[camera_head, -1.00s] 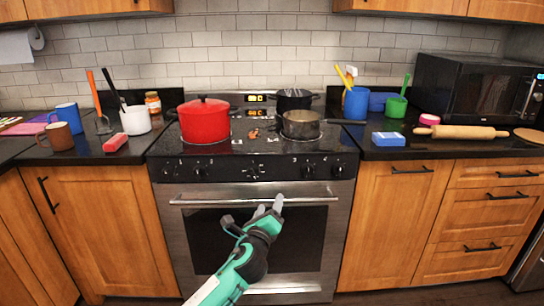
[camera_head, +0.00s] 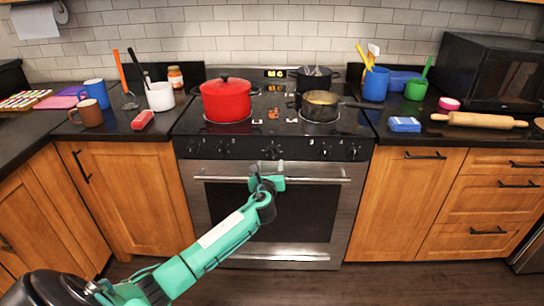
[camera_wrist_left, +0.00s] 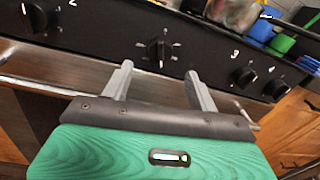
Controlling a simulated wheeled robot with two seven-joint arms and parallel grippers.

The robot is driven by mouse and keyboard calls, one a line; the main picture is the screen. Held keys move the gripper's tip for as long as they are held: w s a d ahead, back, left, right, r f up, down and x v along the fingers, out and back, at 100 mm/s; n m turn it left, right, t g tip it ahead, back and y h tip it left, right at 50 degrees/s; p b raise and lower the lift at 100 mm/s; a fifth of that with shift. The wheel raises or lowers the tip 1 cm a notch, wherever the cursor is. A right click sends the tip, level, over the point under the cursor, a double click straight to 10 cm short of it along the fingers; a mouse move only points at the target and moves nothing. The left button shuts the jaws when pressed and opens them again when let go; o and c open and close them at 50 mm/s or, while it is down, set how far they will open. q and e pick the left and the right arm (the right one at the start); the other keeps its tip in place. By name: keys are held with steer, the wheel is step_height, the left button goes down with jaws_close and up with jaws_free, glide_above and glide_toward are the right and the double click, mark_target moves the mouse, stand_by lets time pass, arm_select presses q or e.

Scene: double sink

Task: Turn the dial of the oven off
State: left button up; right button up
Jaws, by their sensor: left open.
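The oven dial (camera_head: 271,153) is the black knob in the middle of the stove's front panel, with white marks around it. In the left wrist view the dial (camera_wrist_left: 158,48) sits ahead of the gap between my fingers, its grip bar roughly upright. My left gripper (camera_head: 268,170) is just below and in front of this dial in the head view. Its two grey fingers (camera_wrist_left: 158,72) are apart with nothing between them. They appear short of the dial, not around it. My right gripper is not in view.
The oven handle (camera_head: 320,180) runs below the panel, close to my left gripper. Other burner knobs (camera_head: 325,152) flank the dial on both sides. A red pot (camera_head: 226,101) and a dark pan (camera_head: 320,107) stand on the stovetop. The floor (camera_head: 400,280) in front is clear.

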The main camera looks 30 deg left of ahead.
mark_target(272, 154)
arm_select(q)
steer(key=x, duration=0.5)
steer(key=shift+w+a, duration=0.15)
steer(key=shift+w, duration=0.1)
steer(key=shift+w+a+b, duration=0.25)
steer(key=shift+w+b, duration=0.05)
steer(key=shift+w, duration=0.35)
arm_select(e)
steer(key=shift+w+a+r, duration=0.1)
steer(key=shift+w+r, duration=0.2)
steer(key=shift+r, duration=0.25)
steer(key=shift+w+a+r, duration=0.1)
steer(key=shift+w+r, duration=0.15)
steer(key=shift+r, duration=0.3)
arm_select(q)
steer(key=c, duration=1)
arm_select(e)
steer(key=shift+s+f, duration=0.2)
